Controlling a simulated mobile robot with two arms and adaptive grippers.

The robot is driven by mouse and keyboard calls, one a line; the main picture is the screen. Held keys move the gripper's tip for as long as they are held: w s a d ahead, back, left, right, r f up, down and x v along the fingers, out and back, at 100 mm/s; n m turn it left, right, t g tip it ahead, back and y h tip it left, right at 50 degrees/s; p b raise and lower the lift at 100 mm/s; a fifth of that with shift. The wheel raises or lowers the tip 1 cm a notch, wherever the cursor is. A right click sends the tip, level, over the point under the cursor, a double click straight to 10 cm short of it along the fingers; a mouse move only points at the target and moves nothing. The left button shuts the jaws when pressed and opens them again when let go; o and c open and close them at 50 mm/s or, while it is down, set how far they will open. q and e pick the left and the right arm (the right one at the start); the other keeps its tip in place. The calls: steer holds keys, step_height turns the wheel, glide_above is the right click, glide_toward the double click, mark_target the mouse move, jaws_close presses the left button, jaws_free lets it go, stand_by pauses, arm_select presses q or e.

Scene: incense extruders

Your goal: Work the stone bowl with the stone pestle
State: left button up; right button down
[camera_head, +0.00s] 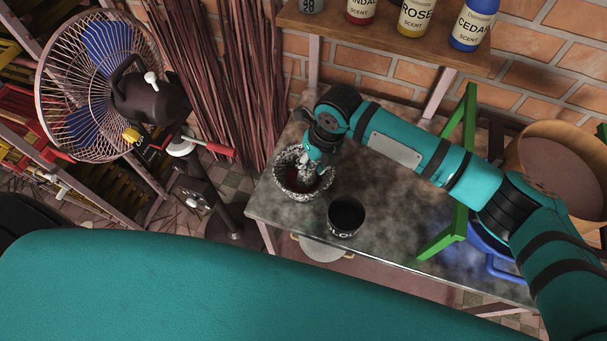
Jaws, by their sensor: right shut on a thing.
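The stone bowl (296,187), speckled black and white, stands on the left end of the metal table. Dark reddish material shows inside it. The stone pestle (307,168), a pale speckled piece, is in my right gripper (318,153), with its lower end inside the bowl. My right arm reaches in from the right, and the gripper is shut on the pestle just above the bowl's rim. The gripper hides the top of the pestle and part of the bowl's far rim. My left gripper is out of view.
A dark cup (345,217) stands close to the bowl on the metal table (400,240). A green frame (447,235) and a round sieve-like tub (560,165) are at the right. Scent bottles (416,17) line the shelf above. A fan (100,85) stands at the left.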

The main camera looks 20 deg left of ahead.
steer(key=shift+d+f, duration=0.1)
steer(key=r+p, duration=0.2)
steer(key=r, duration=0.1)
steer(key=r+p, duration=0.2)
steer(key=r, duration=0.2)
steer(key=w+r+p, duration=0.1)
steer(key=r+p, duration=0.2)
steer(key=shift+a+r, duration=0.3)
steer(key=shift+a, duration=0.05)
steer(key=shift+f, duration=0.1)
